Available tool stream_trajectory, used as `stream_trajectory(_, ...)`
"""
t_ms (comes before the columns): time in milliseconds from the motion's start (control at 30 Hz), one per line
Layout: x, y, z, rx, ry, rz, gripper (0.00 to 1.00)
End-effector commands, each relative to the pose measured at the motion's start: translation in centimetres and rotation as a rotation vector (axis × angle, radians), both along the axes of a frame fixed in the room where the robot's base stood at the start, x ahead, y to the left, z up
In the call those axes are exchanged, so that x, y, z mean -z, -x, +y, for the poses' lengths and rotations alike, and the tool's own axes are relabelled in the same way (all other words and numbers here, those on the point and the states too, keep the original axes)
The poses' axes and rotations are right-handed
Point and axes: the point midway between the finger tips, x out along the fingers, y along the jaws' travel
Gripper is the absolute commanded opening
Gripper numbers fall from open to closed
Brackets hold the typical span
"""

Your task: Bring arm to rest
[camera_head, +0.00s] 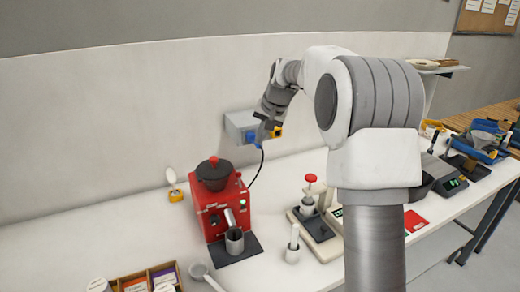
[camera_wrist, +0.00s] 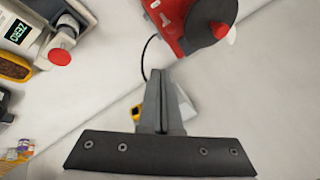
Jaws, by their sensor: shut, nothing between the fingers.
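My arm is raised over the white table and reaches toward the wall. My gripper (camera_head: 272,130) is in front of the grey wall box with a blue plug (camera_head: 242,126) in the head view; whether it touches the box cannot be told. In the wrist view my gripper (camera_wrist: 162,75) has its two grey fingers together, with nothing visible between them. Part of the box (camera_wrist: 185,102) shows behind the fingers. My arm hides part of the table in the head view.
A red grinder (camera_head: 218,205) with a metal cup stands on the table, its black cable running to the plug. A red-topped device (camera_head: 311,195) on a scale stands right of it. A wooden box of cards (camera_head: 150,278) is at front left.

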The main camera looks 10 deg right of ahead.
Motion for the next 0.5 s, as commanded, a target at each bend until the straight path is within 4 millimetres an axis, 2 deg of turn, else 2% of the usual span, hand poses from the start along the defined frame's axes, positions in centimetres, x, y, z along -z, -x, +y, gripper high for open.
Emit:
stream_trajectory(367, -0.36, 0.0, -0.06, 0.0, 0.0, -0.001, 0.0)
stream_trajectory(500, -1.03, 0.81, 0.23, -0.01, 0.012, -0.003, 0.0)
